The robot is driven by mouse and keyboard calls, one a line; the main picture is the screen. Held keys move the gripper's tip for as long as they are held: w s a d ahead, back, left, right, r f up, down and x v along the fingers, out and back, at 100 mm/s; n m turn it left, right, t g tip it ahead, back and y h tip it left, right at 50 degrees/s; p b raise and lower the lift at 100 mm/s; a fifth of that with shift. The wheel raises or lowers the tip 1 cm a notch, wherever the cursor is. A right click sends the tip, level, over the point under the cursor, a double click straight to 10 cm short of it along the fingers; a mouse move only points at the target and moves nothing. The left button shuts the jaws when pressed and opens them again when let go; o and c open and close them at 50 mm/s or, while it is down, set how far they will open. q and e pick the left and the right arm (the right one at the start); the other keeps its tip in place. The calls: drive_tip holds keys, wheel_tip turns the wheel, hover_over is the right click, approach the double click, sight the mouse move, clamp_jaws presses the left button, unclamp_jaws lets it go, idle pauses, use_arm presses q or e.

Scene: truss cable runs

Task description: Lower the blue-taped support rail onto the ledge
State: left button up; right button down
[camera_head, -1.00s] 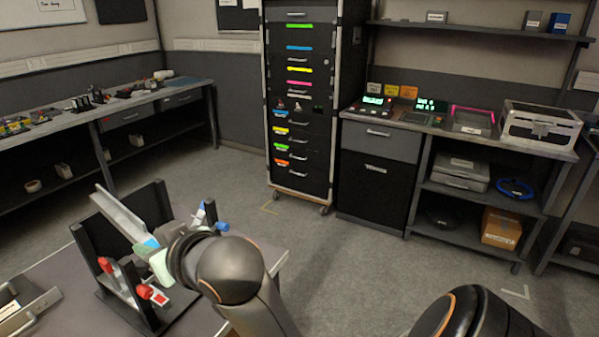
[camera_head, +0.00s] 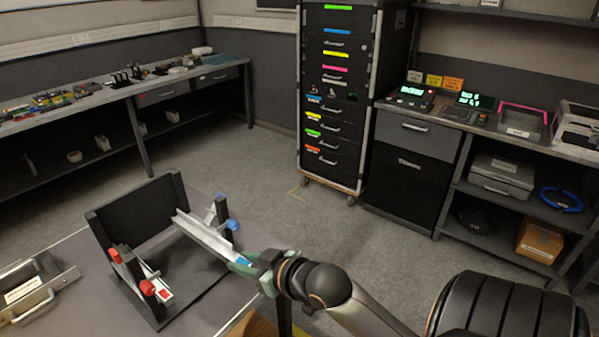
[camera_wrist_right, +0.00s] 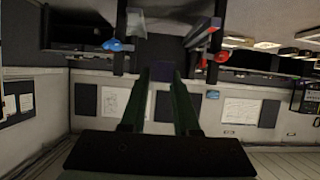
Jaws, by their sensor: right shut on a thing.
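The support rail is a light metal channel (camera_head: 205,234) with blue tape (camera_head: 243,261) near its right end. My right gripper (camera_head: 262,270) is shut on that end. The rail slants down to the right, and its far end is over the black stand (camera_head: 135,220). The stand has red knobs (camera_head: 147,287) on its near side and blue knobs (camera_head: 232,224) on its far side. I cannot tell which part is the ledge or whether the rail touches it. The right wrist view shows my right gripper's fingers (camera_wrist_right: 160,75), with a blue knob (camera_wrist_right: 115,45) beyond. My left gripper is out of view.
A metal bracket with a handle (camera_head: 32,292) lies left of the stand on the grey table (camera_head: 85,310). A black drawer cabinet (camera_head: 335,100) and a workbench with shelves (camera_head: 510,215) stand behind. Open floor lies between.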

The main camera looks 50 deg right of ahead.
drive_tip(key=s+d+f+p, duration=0.2)
drive_tip(key=s+d, duration=0.5)
drive_tip(key=shift+f, duration=4.1)
drive_tip(key=w+a+b, duration=0.1)
drive_tip(key=w+b, duration=0.7)
drive_tip(key=w, duration=1.4)
drive_tip(key=shift+w+f+t, duration=0.3)
drive_tip(key=shift+f+t, duration=0.1)
drive_tip(key=shift+f, duration=0.05)
